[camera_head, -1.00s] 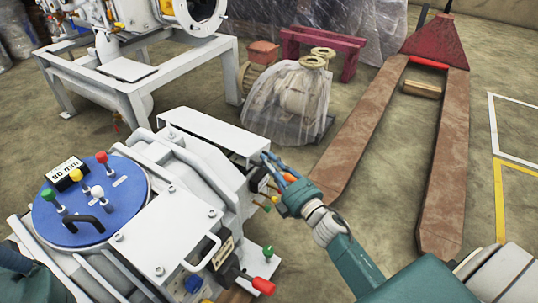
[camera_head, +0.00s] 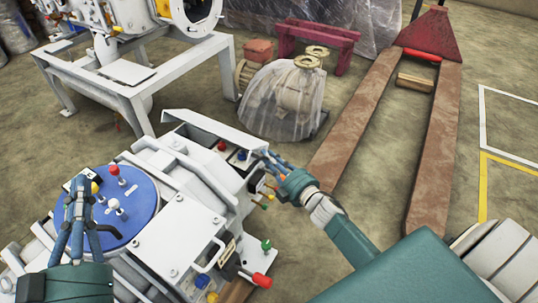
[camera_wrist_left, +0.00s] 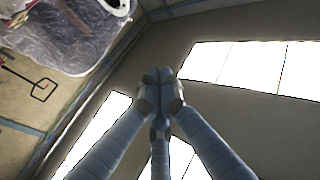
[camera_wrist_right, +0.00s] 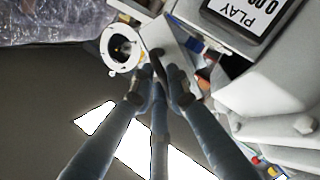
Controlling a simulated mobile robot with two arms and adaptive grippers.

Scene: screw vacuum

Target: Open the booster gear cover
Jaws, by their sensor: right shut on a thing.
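The booster gear cover (camera_head: 205,126) is a long white lid on the back of the white machine (camera_head: 180,229). In the head view it stands tilted up, with red and blue knobs (camera_head: 222,146) visible in the opening beneath it. My right gripper (camera_head: 266,158) is shut on the cover at its right end. The right wrist view shows the fingers (camera_wrist_right: 157,90) at a pale plate edge, with the contact partly hidden. My left gripper (camera_head: 78,188) is over the blue round panel (camera_head: 142,198), fingers together and empty; its fingertips also meet in the left wrist view (camera_wrist_left: 160,85).
Behind are a plastic-wrapped pump (camera_head: 285,100) and a white frame (camera_head: 135,90). A rusty pallet truck (camera_head: 435,150) stands right.

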